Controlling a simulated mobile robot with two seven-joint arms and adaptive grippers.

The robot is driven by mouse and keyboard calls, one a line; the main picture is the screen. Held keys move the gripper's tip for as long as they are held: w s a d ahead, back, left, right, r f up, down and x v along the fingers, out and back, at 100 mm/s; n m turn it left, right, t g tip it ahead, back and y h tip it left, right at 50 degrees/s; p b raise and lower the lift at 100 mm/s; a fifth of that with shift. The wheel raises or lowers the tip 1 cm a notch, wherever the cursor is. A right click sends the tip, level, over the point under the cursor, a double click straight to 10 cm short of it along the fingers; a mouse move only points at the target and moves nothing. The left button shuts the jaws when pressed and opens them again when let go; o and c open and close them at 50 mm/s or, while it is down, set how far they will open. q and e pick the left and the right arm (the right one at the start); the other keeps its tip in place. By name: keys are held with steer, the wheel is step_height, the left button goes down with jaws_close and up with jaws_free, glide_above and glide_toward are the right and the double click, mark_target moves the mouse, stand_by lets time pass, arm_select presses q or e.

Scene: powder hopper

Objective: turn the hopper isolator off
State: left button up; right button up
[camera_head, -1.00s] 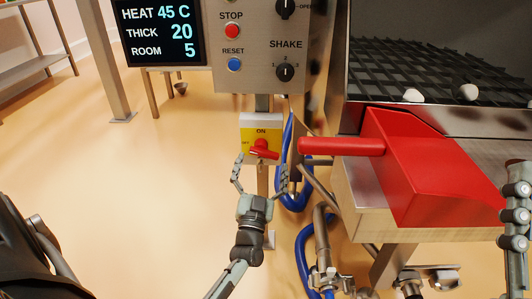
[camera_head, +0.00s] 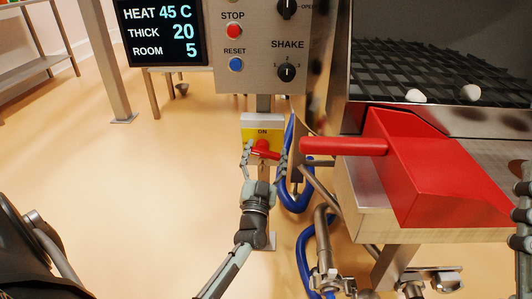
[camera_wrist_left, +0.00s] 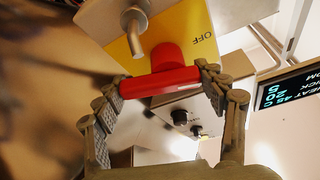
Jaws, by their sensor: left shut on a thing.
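The hopper isolator (camera_head: 262,131) is a yellow plate with a red turn handle (camera_head: 265,150), on a post below the control panel. ON shows at the top of the plate. In the left wrist view the red handle (camera_wrist_left: 160,82) is a bar on a round hub, with OFF printed on the yellow plate (camera_wrist_left: 180,35). My left gripper (camera_head: 266,156) is shut on the handle, one finger at each end of the bar. In the head view the fingers hide part of the plate. Part of my right arm (camera_head: 523,215) shows at the right edge; its jaw state is unclear.
The control panel (camera_head: 262,80) with stop, reset and shake controls hangs above the isolator. Blue hoses (camera_head: 300,200) run just right of the post.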

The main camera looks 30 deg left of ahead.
arm_select(q)
steer(key=shift+r+n+p, duration=0.15)
steer(key=shift+n+p, duration=0.15)
steer(key=shift+n, duration=0.3)
steer(key=n+g+y, duration=0.1)
steer(key=n+y, duration=0.1)
steer(key=n, duration=0.1)
steer(key=shift+p, duration=0.4)
steer(key=shift+n, duration=0.5)
arm_select(e)
steer(key=shift+w+a+f+g, duration=0.3)
steer(key=shift+w+f+g, duration=0.15)
steer(key=shift+f+g, duration=0.15)
steer(key=shift+w+a+f+g, duration=0.3)
steer(key=shift+w+f+g, duration=0.15)
steer(key=shift+f+g, duration=0.15)
arm_select(q)
steer(key=o, duration=1.2)
steer(key=shift+c, duration=0.2)
steer(key=shift+y, duration=0.3)
